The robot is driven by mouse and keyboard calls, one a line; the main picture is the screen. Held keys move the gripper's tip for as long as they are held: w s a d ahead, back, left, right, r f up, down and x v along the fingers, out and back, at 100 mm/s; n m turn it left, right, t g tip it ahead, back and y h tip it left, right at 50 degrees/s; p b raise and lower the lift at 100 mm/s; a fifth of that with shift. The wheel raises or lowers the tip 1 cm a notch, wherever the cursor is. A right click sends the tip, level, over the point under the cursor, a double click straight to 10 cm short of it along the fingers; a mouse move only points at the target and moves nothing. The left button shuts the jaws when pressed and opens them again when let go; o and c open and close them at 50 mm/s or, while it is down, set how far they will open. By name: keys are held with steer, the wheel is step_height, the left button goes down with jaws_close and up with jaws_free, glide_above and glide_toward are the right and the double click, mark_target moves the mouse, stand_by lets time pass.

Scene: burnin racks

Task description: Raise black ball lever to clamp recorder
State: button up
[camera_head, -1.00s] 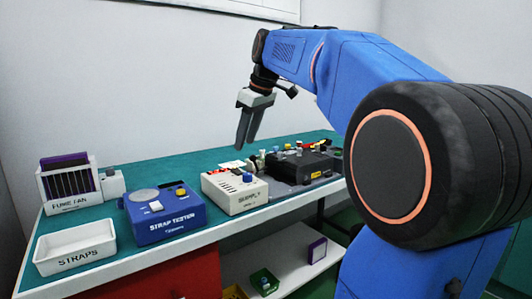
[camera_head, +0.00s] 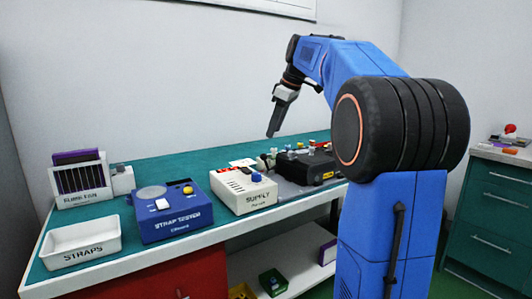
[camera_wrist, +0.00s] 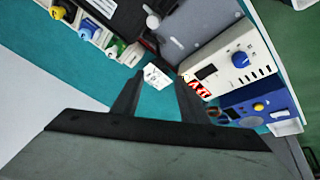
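My gripper (camera_head: 272,132) hangs fingers-down above the back of the bench, behind the white supply box. In the wrist view a dark device (camera_wrist: 128,14) and the grey plate (camera_wrist: 195,25) show at the top. I cannot make out a black ball lever clearly in either view. My gripper touches nothing.
The white supply box (camera_head: 243,195) has a blue knob. The blue strap tester (camera_head: 165,215), white straps tray (camera_head: 80,242) and fume fan (camera_head: 80,182) stand to its left. Several coloured-capped parts (camera_wrist: 85,30) line the back.

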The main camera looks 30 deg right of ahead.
mark_target(265, 155)
steer(key=x, duration=1)
steer(key=shift+w+a+f, duration=0.1)
steer(key=shift+f, duration=0.25)
steer(key=shift+c, duration=0.6)
jaws_close()
